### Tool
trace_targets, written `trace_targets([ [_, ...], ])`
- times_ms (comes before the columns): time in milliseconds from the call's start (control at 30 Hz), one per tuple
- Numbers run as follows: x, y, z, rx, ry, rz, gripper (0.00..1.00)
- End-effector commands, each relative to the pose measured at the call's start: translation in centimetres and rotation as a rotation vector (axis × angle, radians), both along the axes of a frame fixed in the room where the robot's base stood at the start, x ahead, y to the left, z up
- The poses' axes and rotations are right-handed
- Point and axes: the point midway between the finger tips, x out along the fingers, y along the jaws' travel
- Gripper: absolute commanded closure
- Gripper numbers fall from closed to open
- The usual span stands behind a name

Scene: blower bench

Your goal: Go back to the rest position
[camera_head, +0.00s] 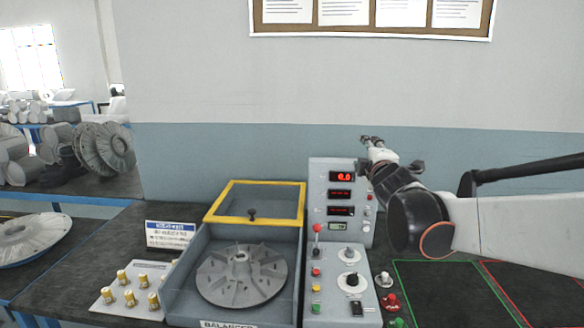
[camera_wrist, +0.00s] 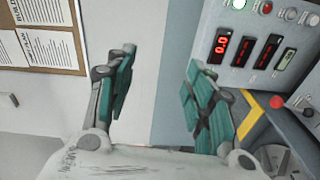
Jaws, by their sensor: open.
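My gripper (camera_head: 372,140) is raised in front of the wall, at the upper right of the display panel (camera_head: 341,202). In the wrist view my gripper (camera_wrist: 160,88) has its two green-padded fingers spread wide apart with nothing between them. The display panel (camera_wrist: 258,45) with red digits shows beyond the right finger. My arm reaches in from the right side of the head view.
The balancer (camera_head: 232,300) holds a grey finned disc (camera_head: 241,274) under a raised yellow-framed cover (camera_head: 255,203). A control box (camera_head: 345,285) with knobs and a rack of brass-coloured weights (camera_head: 130,290) flank it. Green (camera_head: 445,295) and red (camera_head: 540,290) outlined areas at right look empty.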

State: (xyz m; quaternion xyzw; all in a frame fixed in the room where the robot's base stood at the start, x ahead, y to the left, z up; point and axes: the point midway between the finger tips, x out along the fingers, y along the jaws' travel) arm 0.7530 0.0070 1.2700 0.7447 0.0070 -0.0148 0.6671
Motion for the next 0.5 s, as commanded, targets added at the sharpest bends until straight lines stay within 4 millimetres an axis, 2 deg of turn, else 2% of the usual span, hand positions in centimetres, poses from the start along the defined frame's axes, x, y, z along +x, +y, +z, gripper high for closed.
trace_targets([
  [33, -2.1, -0.9, -0.4, 0.077, 0.038, -0.035, 0.52],
  [233, -10.0, -3.4, -3.4, 0.404, 0.193, -0.184, 0.52],
  [367, -15.6, -4.2, -6.4, 0.612, 0.298, -0.284, 0.52],
  [500, -21.9, -4.2, -10.2, 0.828, 0.413, -0.393, 0.52],
])
